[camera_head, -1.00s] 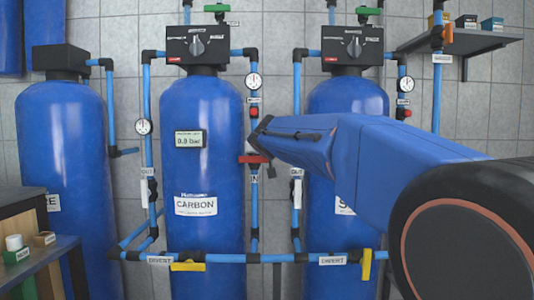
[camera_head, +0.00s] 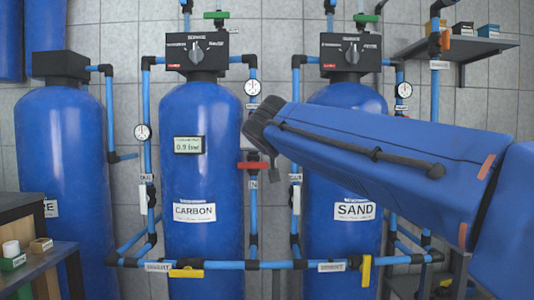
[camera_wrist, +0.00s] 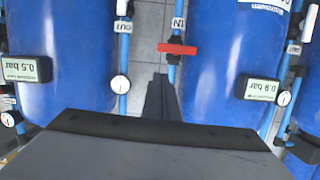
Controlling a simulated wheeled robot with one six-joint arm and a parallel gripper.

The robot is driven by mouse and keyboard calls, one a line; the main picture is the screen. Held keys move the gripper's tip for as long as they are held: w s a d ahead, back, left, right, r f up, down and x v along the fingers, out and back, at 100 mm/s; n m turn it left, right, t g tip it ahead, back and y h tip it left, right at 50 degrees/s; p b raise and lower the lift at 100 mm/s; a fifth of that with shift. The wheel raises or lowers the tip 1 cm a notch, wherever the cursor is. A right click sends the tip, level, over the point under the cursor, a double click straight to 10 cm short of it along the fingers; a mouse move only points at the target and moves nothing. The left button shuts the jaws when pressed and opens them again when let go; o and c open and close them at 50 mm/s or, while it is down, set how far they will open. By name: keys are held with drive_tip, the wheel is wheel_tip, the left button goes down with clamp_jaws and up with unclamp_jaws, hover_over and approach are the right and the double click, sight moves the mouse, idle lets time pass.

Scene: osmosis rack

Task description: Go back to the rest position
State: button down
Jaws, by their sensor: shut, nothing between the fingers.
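My blue arm reaches in from the right in the head view, across the front of the SAND tank (camera_head: 345,245). Its dark wrist end lies between that tank and the CARBON tank (camera_head: 203,240). The gripper cannot be made out clearly there. In the wrist view my gripper (camera_wrist: 160,82) shows as narrow dark fingers, shut and empty. The red handle also shows in the head view (camera_head: 253,166), just left of and below the wrist end.
A third blue tank (camera_head: 62,150) stands at left beside a dark bench (camera_head: 40,262) with small boxes. A wall shelf (camera_head: 460,48) is at upper right. Pressure displays (camera_wrist: 265,89) appear upside down in the wrist view.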

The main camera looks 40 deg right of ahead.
drive_tip(key=shift+s+a, duration=0.15)
drive_tip(key=shift+s, duration=0.1)
idle(0.4)
drive_tip(key=s+a+f+n+g+y, duration=0.2)
drive_tip(key=s+a+f, duration=0.3)
drive_tip(key=f, duration=0.9)
drive_tip(key=s+a+f+n+g+y, duration=0.2)
drive_tip(key=s+a+f, duration=0.3)
drive_tip(key=s+f, duration=0.4)
drive_tip(key=s+a+f+n+g+y, duration=0.3)
drive_tip(key=s+f, duration=0.5)
drive_tip(key=f, duration=1.2)
drive_tip(key=shift+a+g+y, duration=0.5)
drive_tip(key=shift+a+y, duration=0.1)
drive_tip(key=shift+a, duration=0.65)
drive_tip(key=shift+w, duration=0.1)
